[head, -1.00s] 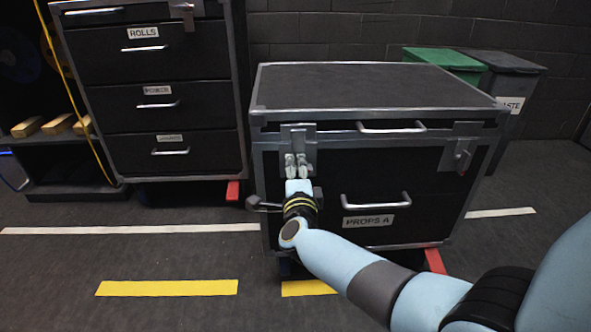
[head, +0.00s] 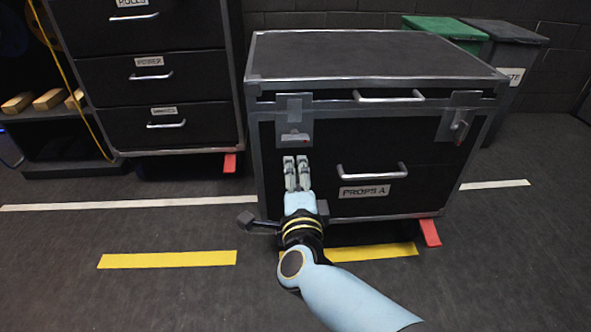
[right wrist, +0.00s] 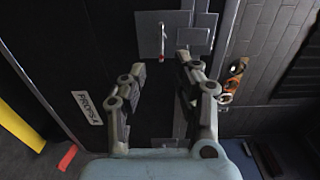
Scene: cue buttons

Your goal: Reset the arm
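My right gripper (head: 297,162) is in front of the black case (head: 375,55) labelled PROPS A, just below its left latch plate (head: 294,112). In the right wrist view, the two fingers of this gripper (right wrist: 164,72) stand apart with nothing between them. The grey latch plate (right wrist: 150,32) lies beyond the fingertips and carries a small red-tipped part. My right forearm comes in from the lower middle of the head view. My left gripper is in neither view.
The case has a front handle (head: 372,171) and a right latch (head: 458,122). A drawer cabinet (head: 150,95) stands to the left. Green (head: 445,30) and grey (head: 508,45) bins stand behind right. The floor in front shows yellow tape (head: 168,259) and is clear.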

